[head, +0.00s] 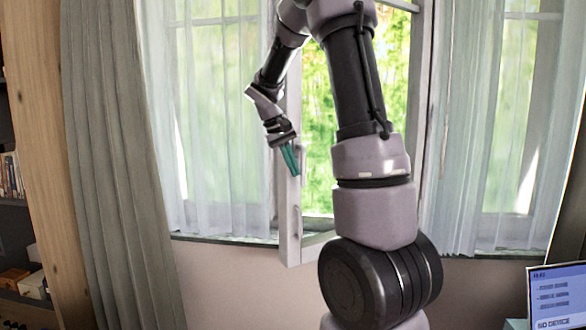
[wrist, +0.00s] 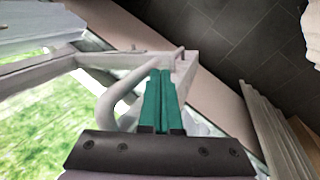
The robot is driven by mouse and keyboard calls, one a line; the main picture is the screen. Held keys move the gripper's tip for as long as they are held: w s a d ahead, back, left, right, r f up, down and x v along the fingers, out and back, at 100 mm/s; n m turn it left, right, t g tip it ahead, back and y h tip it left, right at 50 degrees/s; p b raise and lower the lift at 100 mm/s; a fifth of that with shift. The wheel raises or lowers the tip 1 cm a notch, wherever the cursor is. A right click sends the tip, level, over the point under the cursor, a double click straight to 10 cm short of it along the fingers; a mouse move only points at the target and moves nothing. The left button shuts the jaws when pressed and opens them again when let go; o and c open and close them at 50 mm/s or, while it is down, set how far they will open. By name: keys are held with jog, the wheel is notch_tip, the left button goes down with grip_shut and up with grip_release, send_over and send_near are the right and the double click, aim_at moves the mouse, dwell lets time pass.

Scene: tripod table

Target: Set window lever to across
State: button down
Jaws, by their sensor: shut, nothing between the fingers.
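The window lever (wrist: 116,101) is a pale curved handle on the white window frame in the wrist view. It bends from near my fingertips down along the left side of my fingers. My gripper (wrist: 160,73) has its two teal fingers together, with nothing between them. The fingers lie just right of the lever; I cannot tell whether they touch it. In the head view my gripper (head: 295,174) points down in front of the upright of the window sash (head: 291,225). The lever is too small to make out clearly there.
Sheer curtains (head: 225,130) hang on both sides of the window, with a grey-green drape (head: 110,180) at the left. The sash stands ajar. A shelf (head: 15,215) is at the far left and a screen (head: 556,295) at the lower right. The wrist view shows dark floor tiles (wrist: 245,45).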

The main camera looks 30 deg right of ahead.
jog(key=shift+d+f+h, duration=0.15)
jog(key=shift+d+h, duration=0.1)
jog(key=shift+h, duration=0.35)
jog(key=d+h, duration=0.1)
jog(key=h, duration=0.1)
jog(key=d+h, duration=0.1)
jog(key=h, duration=0.1)
jog(key=d+h, duration=0.1)
jog(key=shift+d+f+h, duration=0.1)
jog(key=shift+f+h, duration=0.2)
jog(key=shift+h, duration=0.1)
jog(key=shift+w+d+r+m+h, duration=0.1)
jog(key=shift+d+r+h, duration=0.15)
jog(key=shift+d+h, duration=0.65)
jog(key=shift+d+r+m+h, duration=0.1)
jog(key=shift+d+r+h, duration=0.2)
jog(key=shift+h, duration=1.05)
jog(key=shift+w+d+r+m+h, duration=0.1)
jog(key=shift+d+r+h, duration=0.15)
jog(key=shift+d+h, duration=0.65)
jog(key=shift+a+h, duration=0.25)
jog(key=shift+a, duration=0.05)
send_near(304, 168)
jog(key=w+d+f, duration=0.2)
jog(key=shift+w+d+f, duration=0.1)
jog(key=shift+d, duration=0.3)
